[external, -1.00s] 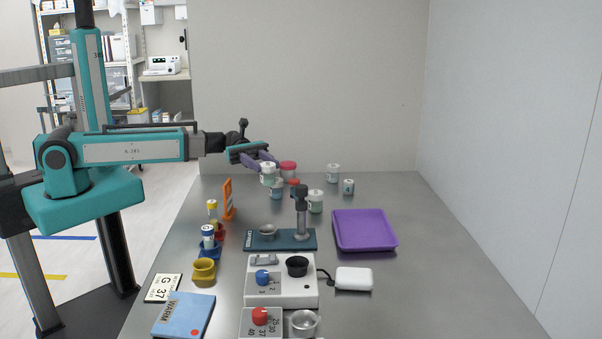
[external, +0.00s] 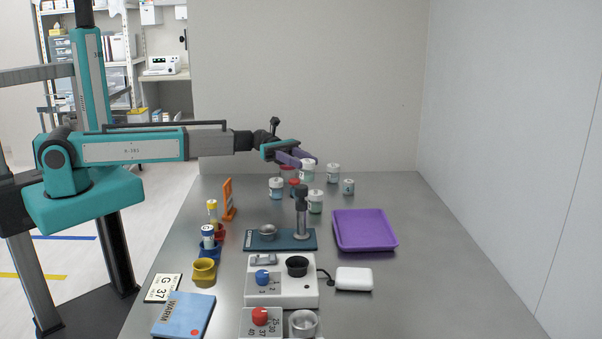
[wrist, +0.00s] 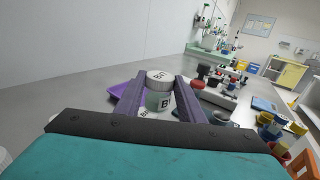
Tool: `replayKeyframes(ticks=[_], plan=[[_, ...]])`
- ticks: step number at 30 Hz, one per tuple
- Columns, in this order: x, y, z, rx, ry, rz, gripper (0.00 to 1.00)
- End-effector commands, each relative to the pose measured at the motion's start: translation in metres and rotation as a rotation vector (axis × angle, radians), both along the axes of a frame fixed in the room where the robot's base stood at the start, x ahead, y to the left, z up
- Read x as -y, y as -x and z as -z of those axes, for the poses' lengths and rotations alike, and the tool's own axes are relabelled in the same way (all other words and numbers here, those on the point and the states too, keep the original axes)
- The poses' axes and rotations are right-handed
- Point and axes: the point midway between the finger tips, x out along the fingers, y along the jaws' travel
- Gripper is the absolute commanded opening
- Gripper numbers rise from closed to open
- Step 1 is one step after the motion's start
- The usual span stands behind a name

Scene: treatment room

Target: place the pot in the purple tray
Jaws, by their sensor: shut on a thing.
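My gripper (external: 306,162) is shut on a white-lidded pot (external: 307,172) with a pale green body and a label. It holds the pot up above the far part of the table. In the wrist view the pot (wrist: 159,90) sits between my two purple fingers, upright or nearly so. The purple tray (external: 364,230) lies on the table to the right and nearer the camera, and looks empty. Part of the tray (wrist: 128,88) also shows in the wrist view, behind my left finger.
Other pots stand close below and beside my gripper, such as a blue-labelled one (external: 276,188), a green one (external: 315,202) and a white one (external: 333,174). A dark stand with an upright post (external: 302,215) is left of the tray. A white control box (external: 281,283) stands nearer.

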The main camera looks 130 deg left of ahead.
Motion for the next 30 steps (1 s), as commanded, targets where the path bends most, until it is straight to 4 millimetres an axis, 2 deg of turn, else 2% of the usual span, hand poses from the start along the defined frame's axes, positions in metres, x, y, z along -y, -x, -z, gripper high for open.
replayKeyframes(ticks=[3,15,30], plan=[[-0.019,-0.016,-0.001,0.0,0.0,-0.004,0.13],[-0.061,-0.069,-0.006,0.001,0.0,-0.007,0.13],[-0.094,-0.151,-0.016,0.004,-0.005,0.02,0.13]])
